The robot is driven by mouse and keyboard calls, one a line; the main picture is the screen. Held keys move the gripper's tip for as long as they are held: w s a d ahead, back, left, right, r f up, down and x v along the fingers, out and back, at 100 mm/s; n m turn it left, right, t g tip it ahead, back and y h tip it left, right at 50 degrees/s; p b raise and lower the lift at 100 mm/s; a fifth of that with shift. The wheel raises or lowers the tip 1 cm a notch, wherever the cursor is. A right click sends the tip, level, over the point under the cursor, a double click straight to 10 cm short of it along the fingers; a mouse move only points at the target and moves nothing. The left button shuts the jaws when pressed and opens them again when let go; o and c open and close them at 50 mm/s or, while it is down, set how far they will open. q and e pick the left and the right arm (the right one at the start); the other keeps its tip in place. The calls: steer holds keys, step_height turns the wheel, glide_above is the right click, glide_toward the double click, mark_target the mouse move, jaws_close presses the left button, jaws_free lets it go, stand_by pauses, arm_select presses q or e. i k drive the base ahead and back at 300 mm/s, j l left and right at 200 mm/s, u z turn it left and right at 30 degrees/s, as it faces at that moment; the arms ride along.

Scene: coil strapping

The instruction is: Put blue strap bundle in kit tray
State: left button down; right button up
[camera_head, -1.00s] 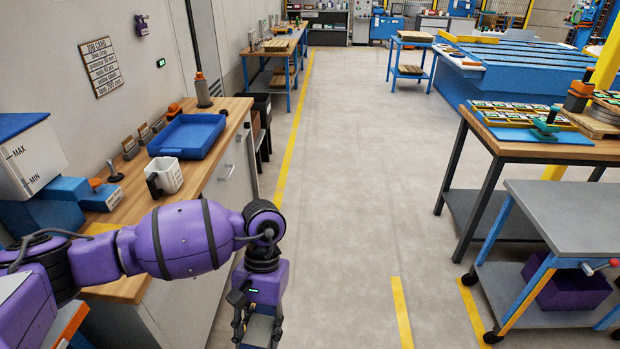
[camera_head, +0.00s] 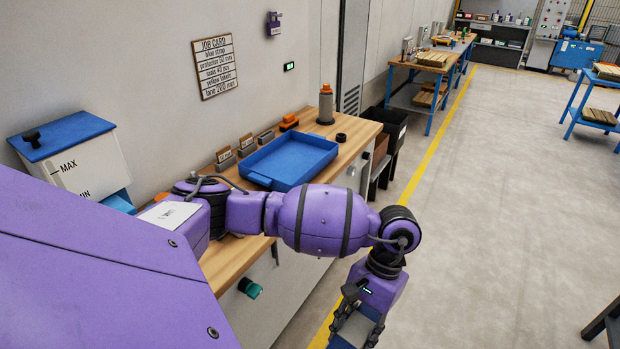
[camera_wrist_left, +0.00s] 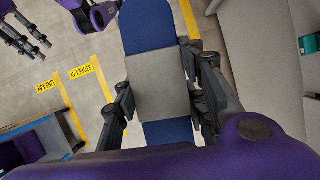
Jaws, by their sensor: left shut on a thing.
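The blue kit tray (camera_head: 318,163) lies on the wooden bench against the wall and looks empty. My left gripper (camera_head: 355,325) hangs over the aisle in front of the bench, lower right of the tray. In the left wrist view my left gripper (camera_wrist_left: 160,100) is shut on the blue strap bundle (camera_wrist_left: 148,28), a long flat blue piece with a grey band around its middle. In the head view only a small part of the bundle shows between the fingers. My right gripper (camera_wrist_left: 25,38) shows at the top left of the wrist view; its opening is unclear.
Small card holders (camera_head: 246,145) and an orange-topped bottle (camera_head: 326,104) stand behind the tray. A white box with a blue lid (camera_head: 70,140) is at the left. My left arm crosses the bench front. The aisle floor (camera_head: 480,200) is clear.

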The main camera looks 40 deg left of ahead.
mark_target(300, 157)
steer(key=i, duration=1.35)
steer(key=i+u, duration=0.2)
steer(key=i, duration=0.3)
steer(key=i+l+u, duration=0.2)
steer(key=i, duration=0.35)
steer(key=u, duration=1.45)
